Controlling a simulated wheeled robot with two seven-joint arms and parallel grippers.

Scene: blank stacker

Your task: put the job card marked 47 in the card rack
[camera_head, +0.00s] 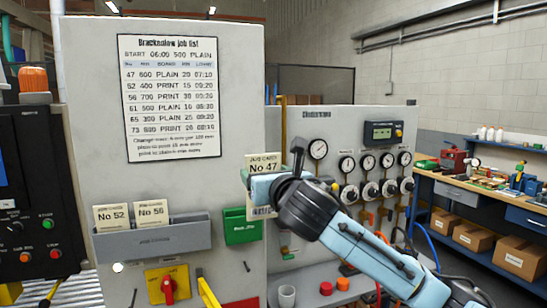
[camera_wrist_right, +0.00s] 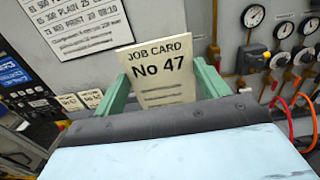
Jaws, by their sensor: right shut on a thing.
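The job card marked 47 (camera_head: 264,162) is cream coloured and upright. My right gripper (camera_head: 272,176) is shut on it, and the arm hides part of the card. In the right wrist view, the card (camera_wrist_right: 158,62) stands between the two green fingers of the right gripper (camera_wrist_right: 162,88), its number facing the camera. The grey card rack (camera_head: 152,240) is on the white panel, to the left of and lower than the held card. Cards No 52 (camera_head: 111,215) and No 56 (camera_head: 151,212) stand in it. My left gripper is not in view.
A green holder (camera_head: 242,232) is on the panel between the rack and my right gripper. The job list (camera_head: 170,97) hangs above the rack. Gauges and valves (camera_head: 372,175) are to the right.

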